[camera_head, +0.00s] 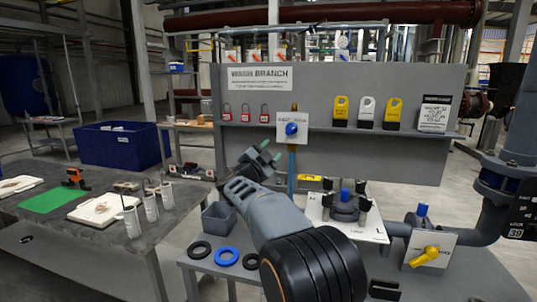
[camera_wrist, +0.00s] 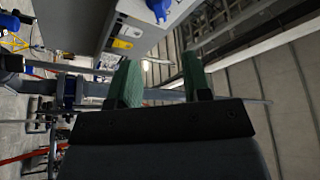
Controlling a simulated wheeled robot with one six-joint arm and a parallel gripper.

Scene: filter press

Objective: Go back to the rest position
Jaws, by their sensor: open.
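My gripper (camera_head: 262,158) is raised in front of the grey panel in the head view, with its green-padded fingers apart and nothing between them. My grey arm reaches up from the bottom middle to it. In the wrist view, the two green fingers of my gripper (camera_wrist: 160,84) stand apart, with open space between them. The wrist view is turned on its side and looks past a grey block with a blue knob (camera_wrist: 158,8) and a yellow tag (camera_wrist: 122,43).
The grey panel (camera_head: 340,85) holds red padlocks, yellow and white tags, and a blue-knobbed valve (camera_head: 291,129). Below are black and blue rings (camera_head: 226,256), a grey bin (camera_head: 219,218), and a flanged fitting (camera_head: 344,207). A yellow-handled valve (camera_head: 425,256) is right; a workbench (camera_head: 95,235) is left.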

